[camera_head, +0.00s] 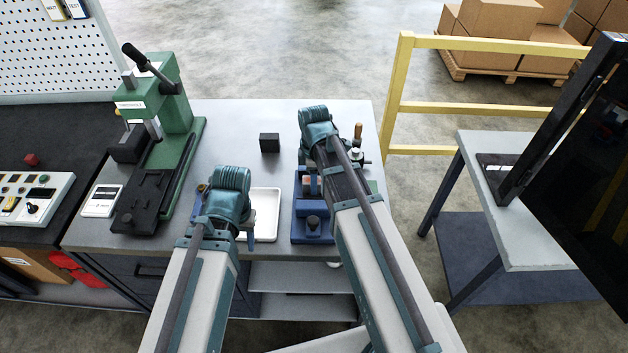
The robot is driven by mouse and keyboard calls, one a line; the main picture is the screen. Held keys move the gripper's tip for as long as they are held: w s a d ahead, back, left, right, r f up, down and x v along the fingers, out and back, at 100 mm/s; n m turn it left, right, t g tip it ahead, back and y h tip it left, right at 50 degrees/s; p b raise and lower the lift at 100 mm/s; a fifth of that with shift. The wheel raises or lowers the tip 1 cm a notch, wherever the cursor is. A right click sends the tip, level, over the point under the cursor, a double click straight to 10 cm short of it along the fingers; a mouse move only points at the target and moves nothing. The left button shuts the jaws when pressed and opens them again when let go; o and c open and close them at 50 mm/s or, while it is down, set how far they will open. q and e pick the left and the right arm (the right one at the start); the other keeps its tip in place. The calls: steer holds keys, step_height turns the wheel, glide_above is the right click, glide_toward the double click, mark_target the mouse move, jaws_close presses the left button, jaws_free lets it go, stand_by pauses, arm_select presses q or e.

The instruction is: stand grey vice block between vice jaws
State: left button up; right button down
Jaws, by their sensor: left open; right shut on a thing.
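The blue vice (312,228) stands near the front right of the grey bench. A small greyish-brown block (309,186) shows at its jaws, partly covered by my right arm; I take it for the grey vice block. My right gripper (312,160) is over the back of the vice, shut on this block, but its fingertips are mostly hidden by its wrist. I cannot tell whether the block touches the jaws or stands upright. My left gripper (236,222) is open, low over the bench front beside the white tray (267,203), its fingers largely hidden.
A dark cube (269,143) stands alone mid-bench. A green press (165,105) and a small white device (102,201) are at the left. A small fixture with an orange-brown knob (358,132) stands behind my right arm. The bench's back middle is clear. A yellow rail (480,43) runs behind.

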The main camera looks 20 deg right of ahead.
steer(key=shift+c, duration=1.6)
jaws_free()
steer(key=shift+r, duration=0.15)
step_height(320, 180, up, 14)
steer(key=p, duration=1.3)
steer(key=shift+f+p, duration=0.25)
steer(key=shift+p, duration=0.15)
